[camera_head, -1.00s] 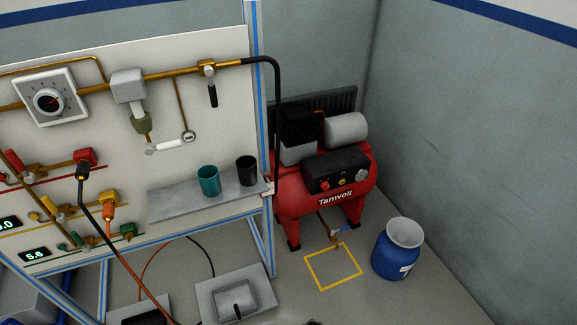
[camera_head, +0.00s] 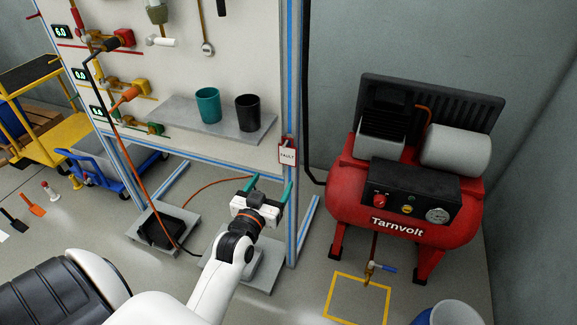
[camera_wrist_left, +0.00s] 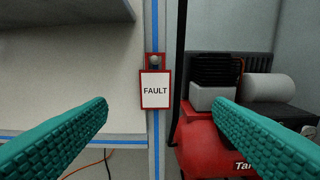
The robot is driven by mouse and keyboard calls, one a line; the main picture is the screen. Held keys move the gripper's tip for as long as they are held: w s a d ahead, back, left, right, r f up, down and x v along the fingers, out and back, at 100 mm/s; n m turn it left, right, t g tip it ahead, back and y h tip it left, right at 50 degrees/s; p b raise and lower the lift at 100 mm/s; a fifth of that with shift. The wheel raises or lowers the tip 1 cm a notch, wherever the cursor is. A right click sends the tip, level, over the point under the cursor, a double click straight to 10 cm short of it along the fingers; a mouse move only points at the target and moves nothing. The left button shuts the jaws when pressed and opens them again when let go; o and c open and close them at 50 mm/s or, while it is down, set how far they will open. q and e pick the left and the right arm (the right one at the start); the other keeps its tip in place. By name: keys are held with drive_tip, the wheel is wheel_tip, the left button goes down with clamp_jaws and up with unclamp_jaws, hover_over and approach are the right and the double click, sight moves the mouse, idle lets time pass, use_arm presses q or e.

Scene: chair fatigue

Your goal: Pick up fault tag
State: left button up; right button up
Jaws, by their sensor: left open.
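The fault tag (camera_head: 287,153) is a white card with a red border and the word FAULT. It hangs on the blue-striped corner post of the panel frame. In the left wrist view the tag (camera_wrist_left: 155,90) hangs from a round peg, centred between the fingers and beyond their tips. My left gripper (camera_head: 268,187) has teal fingers and is open and empty, below and just left of the tag in the head view. Its fingers also show wide apart in the left wrist view (camera_wrist_left: 160,115). My right gripper is not in view.
A grey shelf (camera_head: 180,112) with a teal cup (camera_head: 208,105) and a black cup (camera_head: 248,113) juts out left of the tag. A red compressor (camera_head: 400,205) stands on the right. Orange and black hoses run to floor trays. A yellow cart (camera_head: 45,140) stands far left.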

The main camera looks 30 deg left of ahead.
use_arm(q)
approach(287, 150)
drive_tip(key=d+x, duration=0.1)
drive_tip(key=x, duration=0.2)
drive_tip(key=shift+a+b+x, duration=0.25)
drive_tip(key=shift+b+x, duration=0.2)
drive_tip(key=shift+x, duration=0.85)
drive_tip(key=shift+a+b+x, duration=0.2)
drive_tip(key=shift+b+x, duration=0.25)
drive_tip(key=shift+x, duration=0.85)
drive_tip(key=shift+s+r, duration=0.1)
drive_tip(key=shift+s, duration=0.05)
drive_tip(key=c, duration=1)
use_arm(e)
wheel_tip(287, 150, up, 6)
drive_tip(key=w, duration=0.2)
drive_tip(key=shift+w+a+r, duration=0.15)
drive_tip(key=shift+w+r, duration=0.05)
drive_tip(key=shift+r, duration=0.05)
